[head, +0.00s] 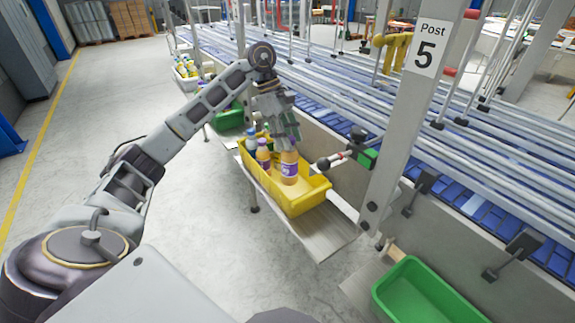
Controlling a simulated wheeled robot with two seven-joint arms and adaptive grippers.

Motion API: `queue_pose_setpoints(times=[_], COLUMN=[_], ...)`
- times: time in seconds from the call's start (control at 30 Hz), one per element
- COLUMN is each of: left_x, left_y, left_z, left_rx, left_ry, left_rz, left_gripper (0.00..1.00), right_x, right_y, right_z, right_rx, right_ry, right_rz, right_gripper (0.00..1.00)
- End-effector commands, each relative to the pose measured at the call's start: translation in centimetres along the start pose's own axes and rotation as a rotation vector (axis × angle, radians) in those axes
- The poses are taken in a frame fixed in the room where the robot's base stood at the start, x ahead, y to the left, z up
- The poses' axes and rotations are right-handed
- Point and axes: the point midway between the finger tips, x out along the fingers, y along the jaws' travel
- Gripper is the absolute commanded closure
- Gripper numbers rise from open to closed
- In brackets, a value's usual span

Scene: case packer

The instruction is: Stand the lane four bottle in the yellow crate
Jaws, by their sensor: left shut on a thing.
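The yellow crate (307,203) stands on a pale shelf beside the conveyor, left of the Post 5 upright. My left gripper (288,148) points down over the crate and is shut on the top of an orange bottle (289,168) with a purple and white label. The bottle is upright, with its lower part within the crate's outline; I cannot tell whether its base touches the crate floor. Another orange bottle (263,156) and a bottle with a blue top (251,141) stand in the crate's far left part. My right gripper is not in view.
The Post 5 upright (411,110) rises right of the crate. A green crate (425,296) stands at lower right. The blue conveyor (340,121) and its rails run behind.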

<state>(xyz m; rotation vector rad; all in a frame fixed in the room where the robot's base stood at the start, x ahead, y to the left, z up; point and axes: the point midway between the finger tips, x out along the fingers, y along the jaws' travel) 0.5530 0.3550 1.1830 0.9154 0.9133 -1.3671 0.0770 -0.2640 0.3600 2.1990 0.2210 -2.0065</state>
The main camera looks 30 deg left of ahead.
Motion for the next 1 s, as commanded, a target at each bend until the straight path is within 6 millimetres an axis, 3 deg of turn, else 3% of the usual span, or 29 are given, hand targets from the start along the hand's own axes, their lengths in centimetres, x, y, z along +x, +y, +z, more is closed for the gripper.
queue_pose_setpoints(times=[0.53, 1.0], left_x=[5.2, 5.7], left_y=[0.0, 0.0], left_z=[-2.1, -2.4], left_rx=[0.0, 0.001], left_ry=[-0.001, -0.001], left_rz=[-0.001, 0.001], left_gripper=[1.0, 1.0], right_x=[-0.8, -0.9], right_y=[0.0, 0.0], right_z=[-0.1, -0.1], right_rx=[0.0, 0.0], right_ry=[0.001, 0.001], right_rz=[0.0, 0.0], right_gripper=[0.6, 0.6])
